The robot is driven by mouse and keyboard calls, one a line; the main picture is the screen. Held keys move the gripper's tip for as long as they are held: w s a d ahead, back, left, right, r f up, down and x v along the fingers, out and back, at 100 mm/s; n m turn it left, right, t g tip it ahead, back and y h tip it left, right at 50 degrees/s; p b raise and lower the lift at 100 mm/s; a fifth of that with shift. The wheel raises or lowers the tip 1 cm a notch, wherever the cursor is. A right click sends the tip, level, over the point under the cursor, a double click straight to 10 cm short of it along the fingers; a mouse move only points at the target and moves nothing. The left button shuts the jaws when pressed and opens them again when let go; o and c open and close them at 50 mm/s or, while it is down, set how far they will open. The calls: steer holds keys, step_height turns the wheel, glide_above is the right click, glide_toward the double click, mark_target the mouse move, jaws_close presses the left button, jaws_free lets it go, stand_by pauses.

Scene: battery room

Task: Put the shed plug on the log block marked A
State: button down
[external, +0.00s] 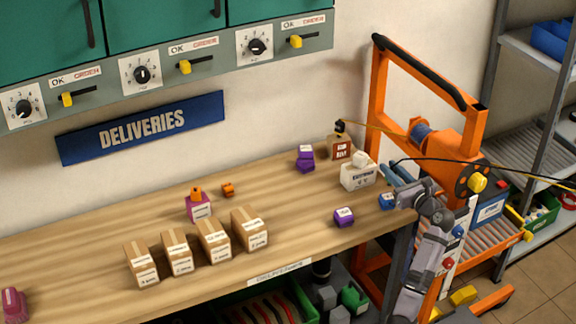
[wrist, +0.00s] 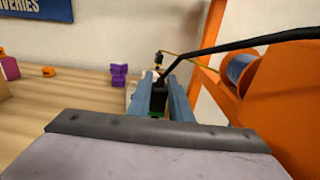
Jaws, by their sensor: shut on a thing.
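My gripper (external: 390,173) is at the right end of the bench, beside the white box. In the wrist view its two blue-grey fingers (wrist: 172,103) are shut on a black plug (wrist: 159,98) with a thick black cable running off to the right. This may be the shed plug; no marking on it is readable. A brown-red block (external: 341,148) with a pale label stands at the back of the bench, with a black plug (external: 340,126) on an orange cable on top of it. I cannot read a letter A on any block.
A white labelled box (external: 357,177) stands before the brown block. Purple blocks (external: 305,159) are to its left, with another (external: 344,217) in front. A blue block (external: 387,201) is near my gripper. Cardboard boxes (external: 176,253) stand left. An orange frame (external: 378,110) rises right.

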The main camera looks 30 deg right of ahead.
steer(key=shift+f, duration=0.3)
steer(key=shift+f+b, duration=1.55)
steer(key=shift+f, duration=0.25)
steer(key=shift+f, duration=0.15)
steer(key=c, duration=1.6)
jaws_free()
